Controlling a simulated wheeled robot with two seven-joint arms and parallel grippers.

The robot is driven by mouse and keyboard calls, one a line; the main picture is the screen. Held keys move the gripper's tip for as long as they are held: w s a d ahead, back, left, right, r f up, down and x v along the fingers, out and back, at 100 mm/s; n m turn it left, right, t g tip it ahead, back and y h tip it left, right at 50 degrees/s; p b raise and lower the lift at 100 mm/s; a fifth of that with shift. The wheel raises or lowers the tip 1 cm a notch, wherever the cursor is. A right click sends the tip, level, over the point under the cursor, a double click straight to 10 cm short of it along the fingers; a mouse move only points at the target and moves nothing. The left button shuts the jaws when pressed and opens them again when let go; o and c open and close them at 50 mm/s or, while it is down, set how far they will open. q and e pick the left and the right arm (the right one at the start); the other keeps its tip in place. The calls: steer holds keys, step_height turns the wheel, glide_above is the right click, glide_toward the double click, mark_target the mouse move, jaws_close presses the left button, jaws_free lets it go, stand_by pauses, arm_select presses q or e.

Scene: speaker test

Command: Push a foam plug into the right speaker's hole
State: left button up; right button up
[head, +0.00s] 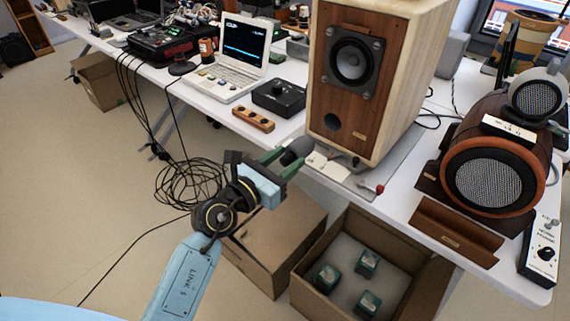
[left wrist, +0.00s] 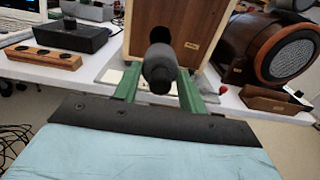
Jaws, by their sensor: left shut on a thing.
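My left gripper (head: 286,160) has green fingers and is shut on a dark grey foam plug (head: 297,151). The plug also shows between the fingers in the left wrist view (left wrist: 160,72). A tall wooden box speaker (head: 330,82) stands on the table, with a round cone above and a dark round hole (head: 332,122) low on its front. The plug is below and left of the hole in the head view, apart from it. In the left wrist view the hole (left wrist: 159,34) shows just above the plug, partly covered by it. My right gripper is not in view.
A round wooden speaker (head: 495,183) stands to the right on the white table (head: 402,205). A black box (head: 279,97) and a wooden block with knobs (head: 253,119) lie left of the box speaker. Cardboard boxes (head: 268,246) stand below the table edge. Cables (head: 190,178) hang at left.

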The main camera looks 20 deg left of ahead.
mark_target(311, 140)
arm_select(q)
steer(key=shift+b+x, duration=0.3)
steer(key=shift+x, duration=1.15)
steer(key=shift+b+x, duration=0.55)
steer(key=shift+x, duration=1.1)
steer(key=shift+p+x, duration=0.45)
steer(key=shift+x, duration=1.05)
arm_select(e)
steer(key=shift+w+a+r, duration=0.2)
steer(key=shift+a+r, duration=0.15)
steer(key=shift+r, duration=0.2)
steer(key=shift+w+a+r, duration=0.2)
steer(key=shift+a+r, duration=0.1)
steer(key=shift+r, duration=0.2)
arm_select(q)
steer(key=shift+p, duration=0.95)
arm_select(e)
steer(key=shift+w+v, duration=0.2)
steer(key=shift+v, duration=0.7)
arm_select(q)
steer(key=shift+x, duration=1.5)
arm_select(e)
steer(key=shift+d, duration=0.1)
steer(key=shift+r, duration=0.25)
arm_select(q)
steer(key=shift+x, duration=1.05)
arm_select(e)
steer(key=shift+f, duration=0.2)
